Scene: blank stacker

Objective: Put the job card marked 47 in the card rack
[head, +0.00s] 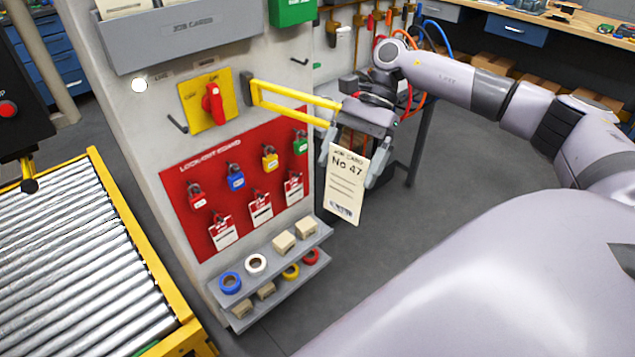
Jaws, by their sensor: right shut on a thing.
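The job card marked No 47 (345,186) is a cream card with printed lines, hanging slightly tilted in the air right of the panel. My right gripper (352,168) is shut on it near its top edge, with the card's face towards the camera. The card rack (180,38) is a grey tray labelled JOB CARDS at the top of the white panel, up and left of the gripper. Pale cards show in it at the picture's top edge, where the rack is cut off. My left gripper is not in view.
A yellow bar (295,103) juts from the panel towards my right gripper. The red lock-out board (235,185) carries padlocks and tags. A grey shelf (270,275) below holds tape rolls and small blocks. A roller conveyor (75,265) stands left. Open floor lies right of the panel.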

